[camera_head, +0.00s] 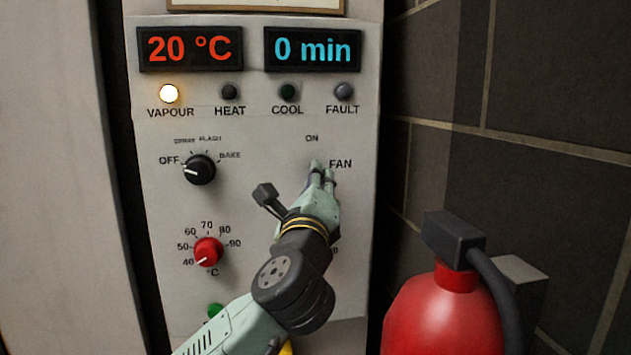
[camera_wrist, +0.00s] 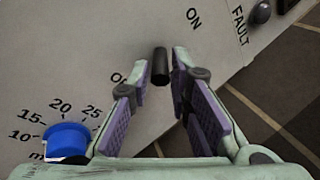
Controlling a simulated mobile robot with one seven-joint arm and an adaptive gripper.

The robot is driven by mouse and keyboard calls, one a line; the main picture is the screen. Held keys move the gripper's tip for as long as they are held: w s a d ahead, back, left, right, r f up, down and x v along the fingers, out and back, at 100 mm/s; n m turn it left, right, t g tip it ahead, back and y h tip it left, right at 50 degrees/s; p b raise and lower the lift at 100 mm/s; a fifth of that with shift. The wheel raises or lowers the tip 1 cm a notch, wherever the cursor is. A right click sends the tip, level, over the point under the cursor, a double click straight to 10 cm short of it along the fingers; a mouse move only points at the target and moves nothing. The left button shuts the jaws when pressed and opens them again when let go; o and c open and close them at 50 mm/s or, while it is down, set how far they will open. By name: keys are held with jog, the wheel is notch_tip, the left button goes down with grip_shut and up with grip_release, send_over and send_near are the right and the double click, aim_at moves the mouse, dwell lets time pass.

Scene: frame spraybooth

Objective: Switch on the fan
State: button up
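The fan switch (camera_wrist: 160,68) is a short dark lever on the pale control panel (camera_head: 262,200). In the wrist view it stands between the tips of my gripper (camera_wrist: 160,82), with the ON label up and right of it and a partly covered OFF label to its left. My gripper's fingers are apart on either side of the lever, and I see no clear grip on it. In the head view my gripper (camera_head: 322,168) reaches the panel just below ON, beside the FAN label, and hides the switch. I cannot tell which way the lever is set.
The panel also carries a black mode knob (camera_head: 199,170), a red temperature knob (camera_head: 208,251), a blue timer knob (camera_wrist: 66,140) and a green button (camera_head: 216,310). The VAPOUR lamp (camera_head: 169,94) is lit. A red fire extinguisher (camera_head: 445,315) stands at the right by the tiled wall.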

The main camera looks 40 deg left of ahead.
grip_shut()
jog(key=shift+w+r+n+g+h, duration=0.1)
jog(key=shift+r+n+g+h, duration=0.3)
jog(key=shift+r+g+h, duration=0.7)
jog(key=shift+s+r+n+g+h, duration=0.1)
jog(key=shift+r+n+g+h, duration=0.25)
jog(key=shift+g+h, duration=0.8)
jog(key=shift+w+r+n+g+h, duration=0.1)
jog(key=shift+r+n+g+h, duration=0.45)
jog(key=shift+g, duration=1.1)
jog(key=shift+r, duration=0.15)
jog(key=shift+o, duration=2.2)
grip_release()
jog(key=shift+a, duration=0.1)
